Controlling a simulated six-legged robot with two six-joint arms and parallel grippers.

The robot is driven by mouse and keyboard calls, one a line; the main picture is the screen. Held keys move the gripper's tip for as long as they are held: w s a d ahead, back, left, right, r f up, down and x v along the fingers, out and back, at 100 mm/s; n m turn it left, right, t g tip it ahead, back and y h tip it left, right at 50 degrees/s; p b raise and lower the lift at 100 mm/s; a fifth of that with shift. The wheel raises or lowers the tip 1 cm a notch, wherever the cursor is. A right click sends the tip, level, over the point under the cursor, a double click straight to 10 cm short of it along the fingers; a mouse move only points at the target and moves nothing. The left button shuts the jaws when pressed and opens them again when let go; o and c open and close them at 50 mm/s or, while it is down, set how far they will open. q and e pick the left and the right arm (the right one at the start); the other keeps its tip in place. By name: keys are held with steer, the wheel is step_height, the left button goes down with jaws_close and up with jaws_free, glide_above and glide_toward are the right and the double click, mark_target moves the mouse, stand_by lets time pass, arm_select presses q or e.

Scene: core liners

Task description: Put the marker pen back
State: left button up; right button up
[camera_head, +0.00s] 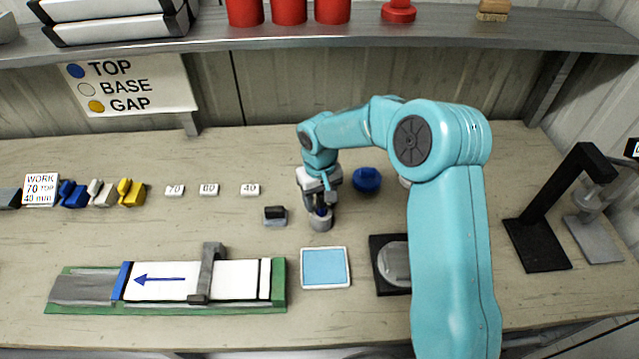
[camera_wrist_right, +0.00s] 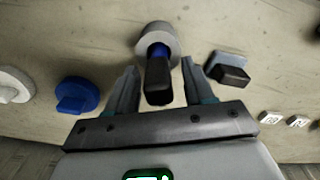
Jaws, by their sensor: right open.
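The marker pen (camera_wrist_right: 158,76), black with a blue section, stands in a round grey holder (camera_wrist_right: 157,36) in the right wrist view. In the head view the holder (camera_head: 320,224) is on the bench beneath my right gripper (camera_head: 318,200), which hides most of the pen. In the wrist view the fingers of my right gripper (camera_wrist_right: 160,72) are apart, one on each side of the pen, with gaps visible. Its jaws are open. My left gripper is out of view.
A black-topped grey block (camera_head: 275,215) stands left of the holder, and a blue round knob (camera_head: 367,180) stands to its right. A blue pad (camera_head: 325,268) and a green-based core tray (camera_head: 60,308) lie in front. A shelf (camera_head: 300,38) spans the back.

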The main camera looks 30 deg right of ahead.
step_height(320, 180, up, 11)
steer(key=shift+r+b, duration=0.15)
steer(key=shift+b, duration=0.3)
steer(key=shift+s+a, duration=0.1)
steer(key=shift+s, duration=0.05)
